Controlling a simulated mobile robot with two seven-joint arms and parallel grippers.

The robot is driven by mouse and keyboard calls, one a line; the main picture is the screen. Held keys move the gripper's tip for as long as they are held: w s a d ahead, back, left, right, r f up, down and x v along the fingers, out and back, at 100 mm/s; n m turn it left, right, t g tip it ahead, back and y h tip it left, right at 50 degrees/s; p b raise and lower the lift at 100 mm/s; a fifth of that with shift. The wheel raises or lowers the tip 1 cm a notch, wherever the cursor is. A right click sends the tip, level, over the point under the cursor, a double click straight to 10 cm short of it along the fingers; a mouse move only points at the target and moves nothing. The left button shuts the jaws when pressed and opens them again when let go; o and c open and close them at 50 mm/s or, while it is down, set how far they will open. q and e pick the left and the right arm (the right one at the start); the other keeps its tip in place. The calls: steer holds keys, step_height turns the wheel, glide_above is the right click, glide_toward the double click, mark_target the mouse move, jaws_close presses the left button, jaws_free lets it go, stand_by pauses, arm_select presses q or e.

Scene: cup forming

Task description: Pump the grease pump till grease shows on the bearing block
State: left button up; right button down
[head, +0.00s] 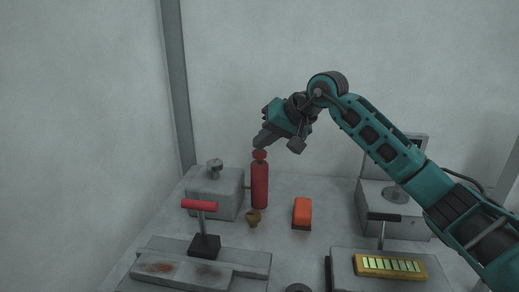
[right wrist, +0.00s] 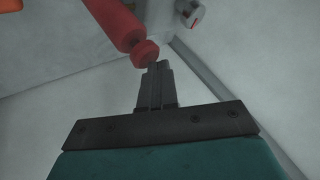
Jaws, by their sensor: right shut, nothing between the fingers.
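A red grease pump (head: 260,184), an upright cylinder with a red knob on top (head: 260,155), stands at the back left of the bench beside a grey bearing block (head: 216,190) with a metal cap. My right gripper (head: 260,141) is just above the knob, with its shut fingers pointing down at it. In the right wrist view the shut fingers (right wrist: 157,69) are at the red knob (right wrist: 145,53); I cannot tell whether they touch it. The pump body (right wrist: 112,20) shows beyond. I see no clear grease on the block. My left gripper is not in view.
A small brass-coloured piece (head: 253,217) and an orange block (head: 302,213) stand near the pump. A red-handled tool (head: 200,206) is in front of the block. A yellow slotted tray (head: 390,266) is front right, and a grey machine (head: 395,208) stands behind it.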

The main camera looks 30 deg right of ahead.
mark_target(263, 152)
steer(key=shift+f+b, duration=0.45)
steer(key=shift+f, duration=0.35)
steer(key=shift+r, duration=0.1)
stand_by(0.4)
steer(key=shift+r+p, duration=1.2)
steer(key=shift+r, duration=0.45)
step_height(263, 152, up, 5)
steer(key=p, duration=0.3)
steer(key=shift+p, duration=0.4)
steer(key=shift+r, duration=0.1)
